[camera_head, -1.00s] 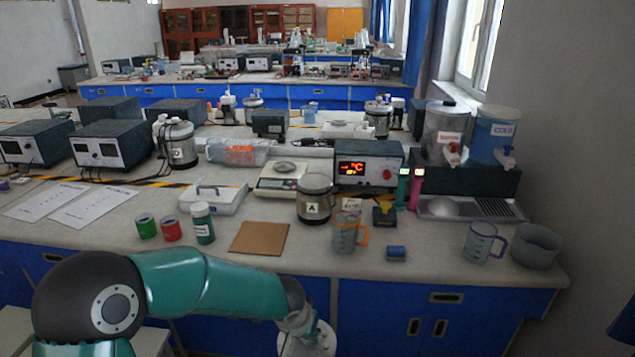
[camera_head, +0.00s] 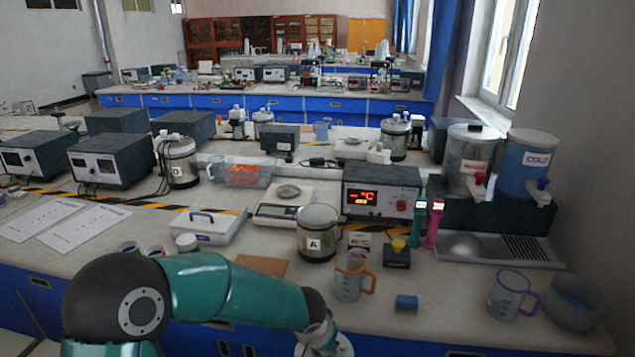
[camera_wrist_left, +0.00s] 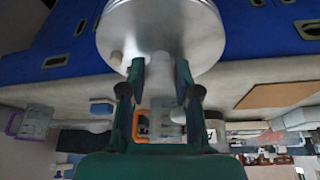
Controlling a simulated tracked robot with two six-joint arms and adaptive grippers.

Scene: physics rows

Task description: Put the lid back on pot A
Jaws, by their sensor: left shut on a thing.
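Pot A (camera_head: 316,246) is a steel and glass pot with a white label "A". It stands upright on the bench, its top open in the head view. My left gripper (camera_wrist_left: 160,75) is shut on the knob of a round silver lid (camera_wrist_left: 165,25) in the left wrist view. In the head view my left gripper (camera_head: 322,336) is low in the picture, in front of the bench and short of pot A, with the lid mostly cut off by the bottom edge. My right gripper is not in view.
An orange-handled beaker (camera_head: 348,277) stands close in front of pot A. A blue block (camera_head: 406,302) and a purple-handled beaker (camera_head: 508,295) are to the right. A balance (camera_head: 283,204) and a heater display box (camera_head: 382,192) stand behind. A brown board (camera_head: 262,265) lies left.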

